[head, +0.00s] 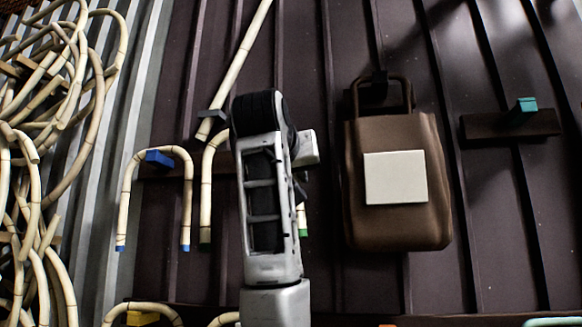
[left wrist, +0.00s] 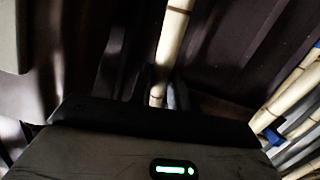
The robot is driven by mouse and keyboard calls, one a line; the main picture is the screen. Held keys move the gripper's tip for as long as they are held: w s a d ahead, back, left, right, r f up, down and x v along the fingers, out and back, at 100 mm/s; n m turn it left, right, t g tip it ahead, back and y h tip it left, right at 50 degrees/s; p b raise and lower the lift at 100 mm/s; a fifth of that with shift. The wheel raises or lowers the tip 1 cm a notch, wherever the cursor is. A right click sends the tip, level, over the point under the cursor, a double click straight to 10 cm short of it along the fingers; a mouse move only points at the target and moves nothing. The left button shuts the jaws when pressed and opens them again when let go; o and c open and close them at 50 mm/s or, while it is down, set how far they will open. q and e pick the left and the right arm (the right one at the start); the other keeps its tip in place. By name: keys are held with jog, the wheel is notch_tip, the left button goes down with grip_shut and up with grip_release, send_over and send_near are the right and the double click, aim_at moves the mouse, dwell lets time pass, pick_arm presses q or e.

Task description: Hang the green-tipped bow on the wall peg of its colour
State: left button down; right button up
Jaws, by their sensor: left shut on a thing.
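The green-tipped bow (head: 207,180) is upright behind my left gripper, its two green ends pointing down. Its left leg shows in the head view; most of its arch and right leg are hidden. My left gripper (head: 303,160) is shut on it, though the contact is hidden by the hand. A teal-green peg (head: 524,105) sticks out of a dark board (head: 490,127) at the upper right, bare and well apart from the bow. My right gripper is not in view.
A blue-tipped bow (head: 124,200) hangs on a blue peg (head: 160,158) just left. A brown bag (head: 400,230) with a white label hangs between my gripper and the teal-green peg. A straight pole (head: 240,60) is above. Tangled rattan (head: 45,150) fills the left side.

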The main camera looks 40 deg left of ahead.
pick_arm(q)
jog(key=shift+p+x, duration=0.45)
jog(key=shift+x, duration=0.8)
jog(key=shift+w+a, duration=0.3)
jog(key=shift+w, duration=0.2)
jog(key=shift+w+a+f, duration=0.25)
jog(key=shift+w+f, duration=0.25)
jog(key=c, duration=1.3)
grip_release()
jog(key=shift+o, duration=0.2)
jog(key=shift+s, duration=0.1)
